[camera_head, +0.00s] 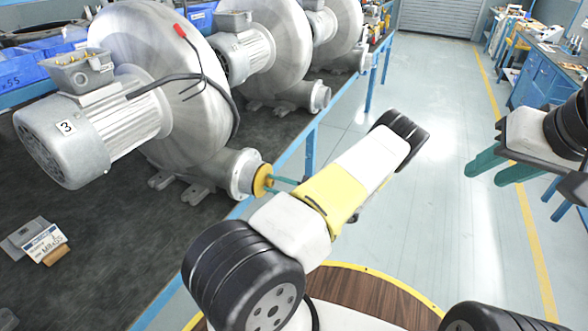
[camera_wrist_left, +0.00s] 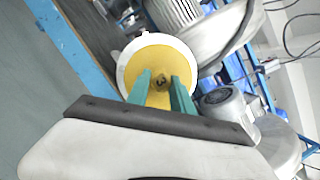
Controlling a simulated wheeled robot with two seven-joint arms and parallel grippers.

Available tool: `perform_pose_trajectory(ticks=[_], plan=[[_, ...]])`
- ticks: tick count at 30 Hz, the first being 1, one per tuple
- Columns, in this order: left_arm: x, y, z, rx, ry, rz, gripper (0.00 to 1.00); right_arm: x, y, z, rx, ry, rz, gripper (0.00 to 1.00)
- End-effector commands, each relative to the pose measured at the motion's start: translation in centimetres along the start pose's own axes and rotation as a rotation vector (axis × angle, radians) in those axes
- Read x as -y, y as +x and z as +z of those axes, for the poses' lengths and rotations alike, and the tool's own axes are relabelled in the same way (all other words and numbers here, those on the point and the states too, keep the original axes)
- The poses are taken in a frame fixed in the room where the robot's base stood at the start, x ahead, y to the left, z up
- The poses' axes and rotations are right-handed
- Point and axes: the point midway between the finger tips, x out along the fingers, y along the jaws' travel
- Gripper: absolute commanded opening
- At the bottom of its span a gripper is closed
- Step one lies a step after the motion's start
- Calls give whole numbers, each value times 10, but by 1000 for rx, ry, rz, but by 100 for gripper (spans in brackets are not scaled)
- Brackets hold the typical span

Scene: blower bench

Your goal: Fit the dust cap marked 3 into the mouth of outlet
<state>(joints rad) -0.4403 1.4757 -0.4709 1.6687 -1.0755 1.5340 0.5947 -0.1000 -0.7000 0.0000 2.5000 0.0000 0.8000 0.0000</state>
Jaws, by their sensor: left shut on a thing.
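The yellow dust cap (camera_head: 262,180) is at the mouth of the outlet (camera_head: 241,174) of the nearest blower (camera_head: 170,70), whose motor carries a label 3 (camera_head: 65,127). In the left wrist view the round yellow cap (camera_wrist_left: 160,55) sits roughly centred within the pale outlet ring (camera_wrist_left: 122,72); a dark mark on its middle is too small to read surely. How deep the cap sits, I cannot tell. My left gripper (camera_head: 273,180) is shut on the cap, its green fingers also showing in the wrist view (camera_wrist_left: 161,84). My right gripper (camera_head: 482,179) is open and empty, far right.
A blue rail (camera_head: 311,145) runs along the bench edge beside the outlet. More blowers (camera_head: 245,50) stand behind. A small tag (camera_head: 45,243) lies on the dark bench top at left. A round wooden top (camera_head: 365,295) is in front.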

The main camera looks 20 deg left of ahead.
Motion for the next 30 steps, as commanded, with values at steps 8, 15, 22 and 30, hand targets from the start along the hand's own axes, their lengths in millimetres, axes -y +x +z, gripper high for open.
perform_pose_trajectory(ticks=[8, 15, 22, 30], plan=[[0, 2, 0, 1, 0, -1, 0, 0, 0, 0, 0, 0, 0, 36], [0, 2, 0, 1, 0, -1, 0, 0, 0, 0, 0, 0, 0, 36], [0, 3, -1, 1, 0, -1, 0, 0, 0, 0, 0, 0, 0, 36], [0, 6, -2, 1, 0, -1, 0, 0, 0, 0, 0, 0, 0, 36]])
